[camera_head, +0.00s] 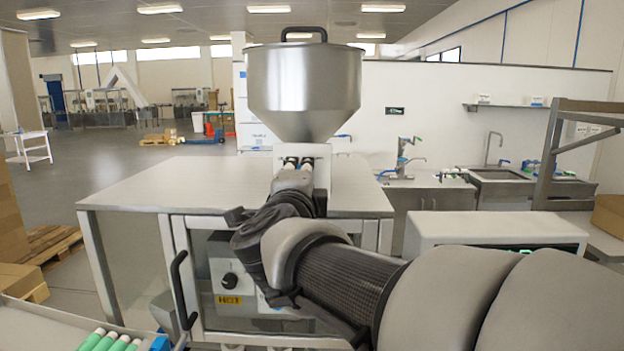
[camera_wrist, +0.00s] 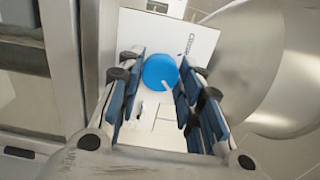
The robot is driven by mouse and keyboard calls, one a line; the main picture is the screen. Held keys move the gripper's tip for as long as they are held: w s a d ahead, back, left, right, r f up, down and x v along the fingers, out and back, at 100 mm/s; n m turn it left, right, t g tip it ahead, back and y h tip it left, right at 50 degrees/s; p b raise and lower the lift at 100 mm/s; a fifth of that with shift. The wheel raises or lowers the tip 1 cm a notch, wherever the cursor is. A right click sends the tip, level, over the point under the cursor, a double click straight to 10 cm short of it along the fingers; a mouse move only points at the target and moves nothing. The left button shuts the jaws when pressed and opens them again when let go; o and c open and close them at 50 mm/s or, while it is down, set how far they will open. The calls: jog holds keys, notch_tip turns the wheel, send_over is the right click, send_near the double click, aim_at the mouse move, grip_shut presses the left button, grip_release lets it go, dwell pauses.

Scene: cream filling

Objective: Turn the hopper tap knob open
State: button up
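The steel hopper (camera_head: 305,88) is a wide cone with a black handle on its lid, standing over the machine's worktop in the head view. The tap knob (camera_wrist: 160,71) is a round blue disc with a short white pointer toward its lower right in the wrist view. It sits on a white plate (camera_wrist: 190,38) with dark lettering too small to read surely. My gripper (camera_wrist: 158,88) is open, its dark blue finger pads on either side of the knob. I cannot tell whether either pad touches it. In the head view my arm hides the knob.
The hopper's curved wall (camera_wrist: 235,60) is close on the right in the wrist view. The worktop (camera_head: 150,188) is bare on the left. A black selector dial (camera_head: 229,281) is on the machine's front.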

jog(key=o, duration=0.4)
jog(key=shift+s, duration=0.1)
jog(key=s, duration=1.1)
jog(key=shift+s+a, duration=0.2)
jog(key=shift+s, duration=0.2)
